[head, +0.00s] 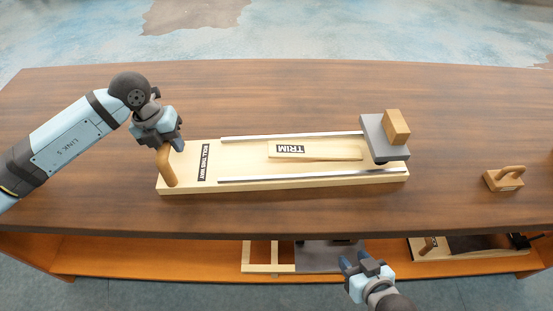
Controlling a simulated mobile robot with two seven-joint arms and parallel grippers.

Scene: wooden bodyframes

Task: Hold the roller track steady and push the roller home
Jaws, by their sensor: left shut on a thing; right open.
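The roller track (240,177) is a long pale wooden board lying across the table, with two metal rails and a black label at its left end. A wooden post handle (167,168) stands upright at that left end. My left gripper (166,145) is shut on the top of this handle. The roller (385,140), a grey block with a wooden grip on top, sits across the rails at the right end of the track. My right gripper (361,262) is open and empty, in front of the table's front edge and apart from the roller.
A pale wooden piece labelled TRIM (335,153) lies on the track between the rails. A small wooden block with a looped handle (504,179) stands on the table at the right. A lower shelf (150,262) holds frames and boards. The table's back area is clear.

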